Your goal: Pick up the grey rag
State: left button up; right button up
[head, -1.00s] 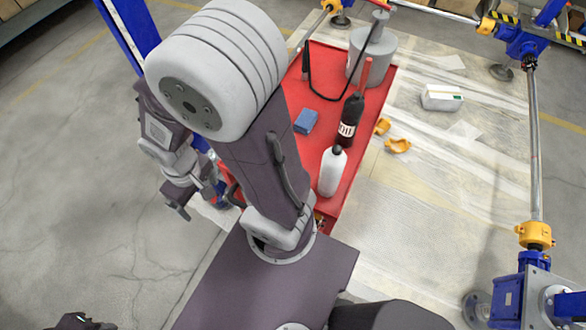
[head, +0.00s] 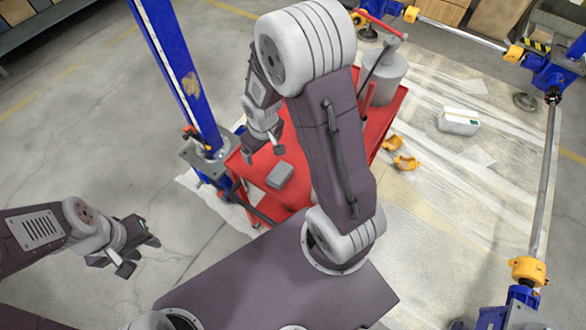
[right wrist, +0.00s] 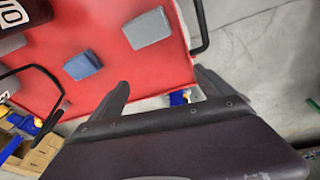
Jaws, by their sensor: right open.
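The grey rag (head: 280,175) is a small folded block lying flat on the red cart top (head: 384,148), near its near left end. It also shows in the right wrist view (right wrist: 147,28), ahead of the fingers. My right gripper (head: 264,153) is open and empty above the cart, just beyond the rag in the head view and apart from it. Its two spread fingers (right wrist: 164,88) show in the right wrist view. My left gripper (head: 138,254) is open and empty over the floor at the left.
A blue rag (right wrist: 83,64) lies beside the grey one; my right arm hides it in the head view. A dark bottle (right wrist: 25,12) is near the wrist view's corner. A blue lift post (head: 180,75) stands left of the cart. A grey tank (head: 384,78) stands at the far end.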

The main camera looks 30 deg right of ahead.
jog(key=w+d+n+p, duration=0.1)
jog(key=w+d+p, duration=0.15)
jog(key=p, duration=0.75)
jog(key=n+g+p, duration=0.1)
jog(key=g+p, duration=0.2)
jog(key=p, duration=0.5)
send_near(280, 172)
jog(key=shift+w+d+f, duration=0.1)
jog(key=shift+w+f, duration=0.05)
jog(key=shift+w, duration=0.1)
jog(key=shift+s+f, duration=0.2)
jog(key=shift+f, duration=0.25)
notch_tip(280, 172, down, 4)
jog(key=b, duration=0.4)
jog(key=shift+f+b, duration=0.1)
jog(key=shift+b, duration=0.25)
notch_tip(280, 172, down, 5)
jog(key=b, duration=0.6)
jog(key=shift+s, duration=0.15)
jog(key=c, duration=1)
notch_tip(280, 172, up, 10)
jog(key=p, duration=1)
